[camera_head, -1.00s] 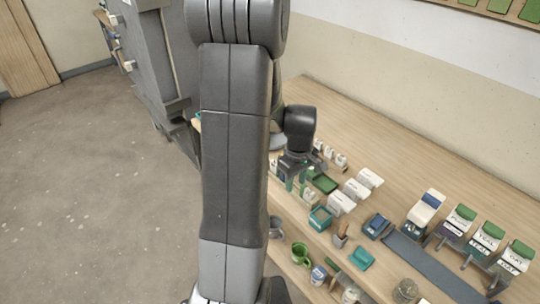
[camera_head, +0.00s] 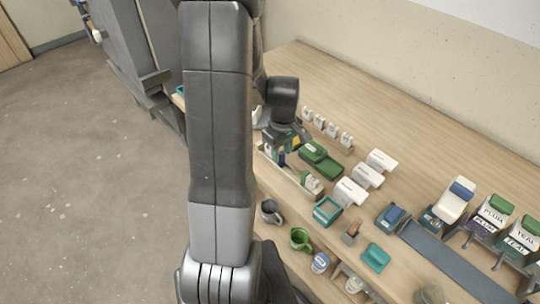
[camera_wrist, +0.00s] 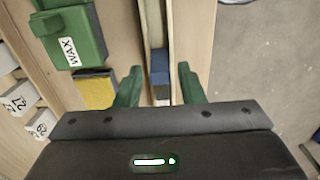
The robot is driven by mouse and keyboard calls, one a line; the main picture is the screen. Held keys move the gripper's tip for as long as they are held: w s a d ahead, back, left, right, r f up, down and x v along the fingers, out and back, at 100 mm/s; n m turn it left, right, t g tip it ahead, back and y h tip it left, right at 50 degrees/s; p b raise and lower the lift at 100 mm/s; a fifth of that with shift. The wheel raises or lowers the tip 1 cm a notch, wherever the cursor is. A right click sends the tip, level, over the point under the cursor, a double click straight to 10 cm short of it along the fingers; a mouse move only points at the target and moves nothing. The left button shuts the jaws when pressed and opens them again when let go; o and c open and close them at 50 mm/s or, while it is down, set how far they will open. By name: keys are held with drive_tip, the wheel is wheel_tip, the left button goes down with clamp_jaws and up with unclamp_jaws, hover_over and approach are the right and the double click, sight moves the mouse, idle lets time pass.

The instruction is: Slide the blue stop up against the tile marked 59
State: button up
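In the wrist view, the blue stop (camera_wrist: 160,66) sits in a narrow wooden channel (camera_wrist: 172,25) that runs up the picture. I cannot make out a tile marked 59 in the channel.
A green box marked WAX (camera_wrist: 72,35) and a yellow block (camera_wrist: 95,90) lie left of the channel. White numbered blocks (camera_wrist: 20,98) stand farther left. The floor (camera_wrist: 255,60) is open on the right.

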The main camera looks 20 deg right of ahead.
drive_tip(key=shift+c, duration=0.2)
clamp_jaws()
drive_tip(key=shift+w, duration=0.1)
drive_tip(key=shift+w+a, duration=0.25)
drive_tip(key=shift+w, duration=0.4)
drive_tip(key=shift+w+a, duration=0.3)
drive_tip(key=shift+w, duration=0.3)
drive_tip(key=shift+w+a, duration=0.25)
drive_tip(key=shift+w, duration=0.4)
drive_tip(key=shift+o, duration=0.5)
unclamp_jaws()
